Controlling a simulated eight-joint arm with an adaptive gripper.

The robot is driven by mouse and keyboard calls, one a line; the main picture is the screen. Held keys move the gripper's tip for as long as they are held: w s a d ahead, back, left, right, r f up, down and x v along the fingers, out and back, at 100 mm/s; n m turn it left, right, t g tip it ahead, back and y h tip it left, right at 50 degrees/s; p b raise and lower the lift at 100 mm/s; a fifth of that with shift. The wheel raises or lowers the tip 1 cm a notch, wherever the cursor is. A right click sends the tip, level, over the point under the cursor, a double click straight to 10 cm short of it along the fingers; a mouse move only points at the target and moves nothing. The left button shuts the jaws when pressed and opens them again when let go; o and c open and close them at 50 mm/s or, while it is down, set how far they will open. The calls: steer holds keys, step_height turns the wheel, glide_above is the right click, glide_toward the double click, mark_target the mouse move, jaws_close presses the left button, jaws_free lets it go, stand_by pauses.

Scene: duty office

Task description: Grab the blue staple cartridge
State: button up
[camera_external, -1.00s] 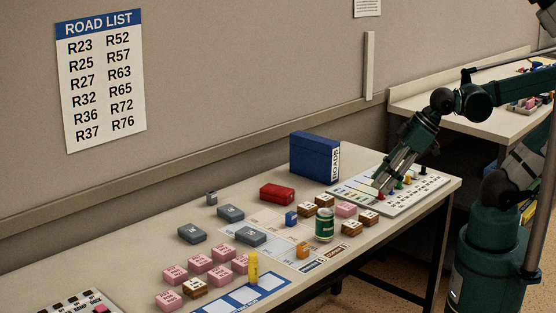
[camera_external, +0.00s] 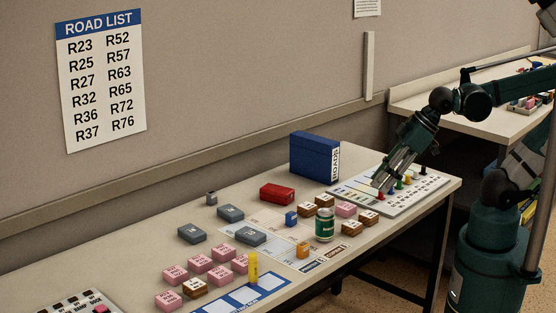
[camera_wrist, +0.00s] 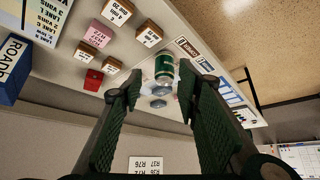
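A small blue block (camera_external: 291,218), which looks like the staple cartridge, sits on the table left of the green can (camera_external: 324,224). I cannot make out the block in the wrist view. My gripper (camera_external: 381,186) is above the near side of the board at the table's right end, to the right of and apart from the block. In the wrist view my gripper (camera_wrist: 157,78) has its two fingers spread with nothing held between them. The green can (camera_wrist: 164,67) shows beyond the fingertips there.
Brown and pink labelled blocks (camera_external: 345,210) surround the can. A red box (camera_external: 277,194), grey boxes (camera_external: 231,213) and an orange block (camera_external: 302,250) lie nearby. A large blue binder (camera_external: 314,158) stands behind. Pegs stand on the printed board (camera_external: 430,185).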

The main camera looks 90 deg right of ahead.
steer(key=w+r, duration=0.1)
steer(key=w, duration=0.1)
steer(key=n+g+p, duration=0.7)
steer(key=n+p, duration=0.2)
steer(key=p, duration=0.4)
glide_above(293, 213)
steer(key=f, duration=0.8)
steer(key=shift+s+a+f, duration=0.1)
steer(key=shift+s+f, duration=0.15)
steer(key=shift+f, duration=0.1)
steer(key=shift+w+d+f+n+p, duration=0.2)
steer(key=shift+w+f+n+p, duration=0.15)
steer(key=shift+f, duration=0.3)
steer(key=shift+f, duration=1.3)
steer(key=shift+f, duration=0.1)
